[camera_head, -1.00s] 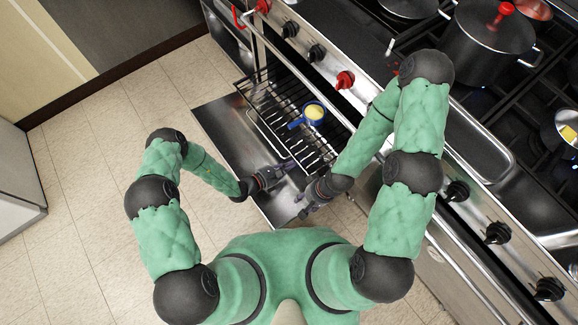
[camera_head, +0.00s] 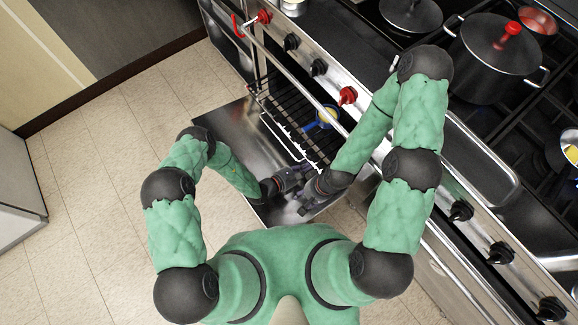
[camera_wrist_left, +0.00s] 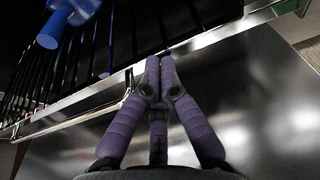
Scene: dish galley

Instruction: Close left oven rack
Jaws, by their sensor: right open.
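The left oven rack (camera_head: 285,112) is a dark wire rack, mostly inside the open oven, its front edge over the lowered door (camera_head: 228,130). A blue pan (camera_head: 316,126) with yellow contents sits on the rack, partly hidden by the oven's front bar. My left gripper (camera_head: 306,168) is at the rack's front edge. In the left wrist view, its purple fingertips (camera_wrist_left: 158,70) are together against the rack's front rail (camera_wrist_left: 210,38); no gripped object shows between them. My right gripper (camera_head: 302,207) is open and empty over the door, below the left one.
Red and black knobs (camera_head: 319,67) line the stove front above the oven. A large black pot (camera_head: 490,62) stands on the stovetop. My right forearm passes close to the oven opening's right side. The tiled floor (camera_head: 110,150) on the left is clear.

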